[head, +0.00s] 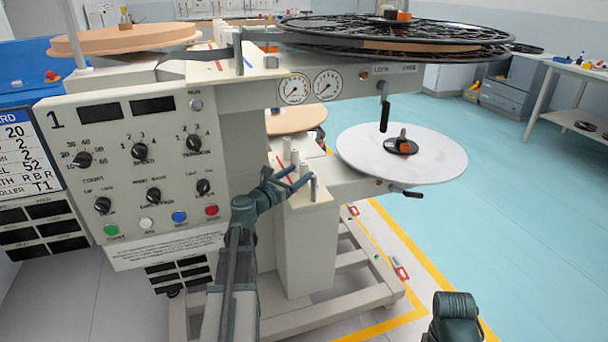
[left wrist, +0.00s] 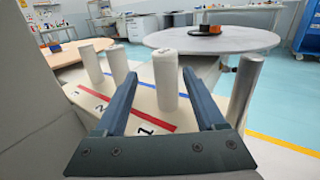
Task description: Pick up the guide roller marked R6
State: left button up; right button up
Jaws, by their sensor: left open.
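My left gripper (head: 292,180) is open over the small shelf of station 1, and its two fingers also show in the left wrist view (left wrist: 159,74). A pale upright roller (left wrist: 166,80) stands between the fingers' lines, nearer the right finger, with clear room to the left finger. A faint dark mark is on its top, too small to read. Two more pale rollers, a left one (left wrist: 90,65) and a middle one (left wrist: 117,64), stand further left. I cannot read which one is R6.
A bare metal post (left wrist: 244,92) stands just right of the right finger. The shelf (left wrist: 150,110) has red and blue stripes and printed numbers. A large pale disc (head: 402,152) lies behind it. The control panel (head: 140,170) is left of my arm.

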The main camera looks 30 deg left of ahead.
pick_arm(q)
jog(key=shift+w+d+r, duration=0.1)
jog(key=shift+w+d, duration=0.15)
jog(key=shift+w, duration=0.6)
jog(key=shift+w+d+r, duration=0.1)
jog(key=shift+w+d, duration=0.1)
jog(key=shift+w, duration=0.65)
jog(key=shift+w+d+r, duration=0.1)
jog(key=shift+w+d, duration=0.15)
jog(key=shift+w, duration=0.6)
grip_shut()
